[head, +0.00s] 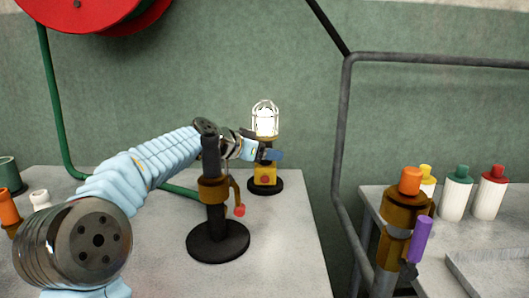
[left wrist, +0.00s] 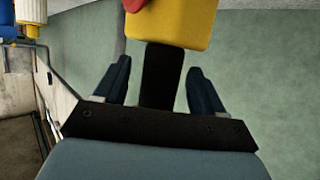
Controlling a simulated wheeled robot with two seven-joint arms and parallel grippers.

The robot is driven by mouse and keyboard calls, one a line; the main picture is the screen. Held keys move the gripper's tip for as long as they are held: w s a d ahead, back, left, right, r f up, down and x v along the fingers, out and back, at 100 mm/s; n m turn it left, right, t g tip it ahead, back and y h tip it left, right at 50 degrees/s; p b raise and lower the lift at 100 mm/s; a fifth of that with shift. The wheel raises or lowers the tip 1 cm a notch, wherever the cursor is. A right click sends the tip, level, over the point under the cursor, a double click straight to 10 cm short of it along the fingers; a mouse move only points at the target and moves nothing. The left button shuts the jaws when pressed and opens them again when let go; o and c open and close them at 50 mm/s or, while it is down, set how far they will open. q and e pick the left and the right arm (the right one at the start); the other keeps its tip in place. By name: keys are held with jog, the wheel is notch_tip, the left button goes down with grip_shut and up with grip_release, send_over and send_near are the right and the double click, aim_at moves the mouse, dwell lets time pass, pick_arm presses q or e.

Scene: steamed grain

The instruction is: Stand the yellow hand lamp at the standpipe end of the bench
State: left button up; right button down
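The yellow hand lamp (head: 265,176) stands upright near the right edge of the bench (head: 290,240), on a round black base. Its caged bulb (head: 265,118) is lit, and a red button shows on its yellow body. My left gripper (head: 273,155) is at the lamp, across its middle. In the left wrist view, its two fingers (left wrist: 160,85) stand apart on either side of a black bar below the yellow body (left wrist: 185,22). Gaps show on both sides of the bar. My right gripper is out of view.
A black post with a brass fitting and red-tipped lever (head: 216,190) stands on the bench before the lamp. A grey pipe (head: 343,140) and a brass valve with purple handle (head: 420,238) are right. Several bottles (head: 456,195) stand beyond. A green hose (head: 55,110) hangs left.

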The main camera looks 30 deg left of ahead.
pick_arm(q)
jog(key=shift+r, duration=0.1)
jog(key=shift+s+a, duration=0.1)
jog(key=shift+s, duration=0.15)
jog(key=b+v, duration=0.3)
jog(key=v, duration=0.8)
jog(key=shift+s+r, duration=0.2)
jog(key=shift+s, duration=0.05)
